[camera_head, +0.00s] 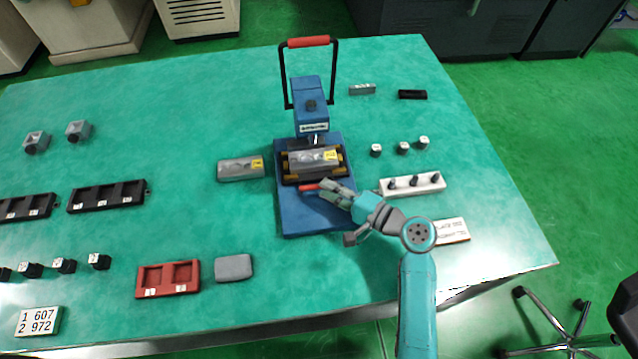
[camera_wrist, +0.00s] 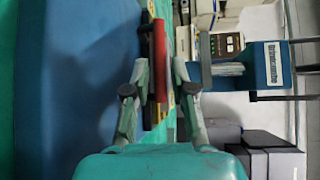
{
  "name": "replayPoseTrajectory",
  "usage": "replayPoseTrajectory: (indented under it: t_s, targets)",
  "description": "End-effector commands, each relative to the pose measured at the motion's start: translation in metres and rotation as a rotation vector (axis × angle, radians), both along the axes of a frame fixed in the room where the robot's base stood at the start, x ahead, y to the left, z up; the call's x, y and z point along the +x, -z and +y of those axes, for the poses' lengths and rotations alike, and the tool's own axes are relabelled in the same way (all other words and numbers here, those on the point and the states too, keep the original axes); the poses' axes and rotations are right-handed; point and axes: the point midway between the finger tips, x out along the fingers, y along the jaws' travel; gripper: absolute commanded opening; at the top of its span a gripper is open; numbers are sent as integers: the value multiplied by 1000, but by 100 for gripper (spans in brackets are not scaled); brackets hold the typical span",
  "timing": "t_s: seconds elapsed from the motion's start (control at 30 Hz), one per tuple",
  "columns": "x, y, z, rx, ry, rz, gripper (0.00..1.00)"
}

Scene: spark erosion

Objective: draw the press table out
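The blue press (camera_head: 309,105) stands at the middle of the green table. Its press table (camera_head: 290,181) sits under the press head and carries a grey block with a yellow tag (camera_head: 313,160). A red handle (camera_head: 309,187) sticks out at the front of the press table. My gripper (camera_head: 333,190) is low over the front of the blue base, just right of the handle. In the wrist view the red handle (camera_wrist: 160,60) shows between the two fingers of my gripper (camera_wrist: 162,72). The fingers are apart, with a gap visible beside the handle.
A second grey block (camera_head: 240,168) lies left of the press. A white rack with black pegs (camera_head: 412,184) is close to the right of my gripper, and a white sign (camera_head: 452,231) lies nearer. The press has a raised red-gripped lever (camera_head: 308,42).

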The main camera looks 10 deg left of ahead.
Motion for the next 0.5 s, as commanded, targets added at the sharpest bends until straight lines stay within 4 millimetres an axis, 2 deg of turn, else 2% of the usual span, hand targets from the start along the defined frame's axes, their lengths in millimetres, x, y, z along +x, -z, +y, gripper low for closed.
replayPoseTrajectory:
  t_s: [0.03,0.2,0.5]
  targets:
    - [3,1,8,-1,-4,1,25]
    - [12,4,23,-1,-1,1,25]
    - [15,5,29,-1,0,0,25]
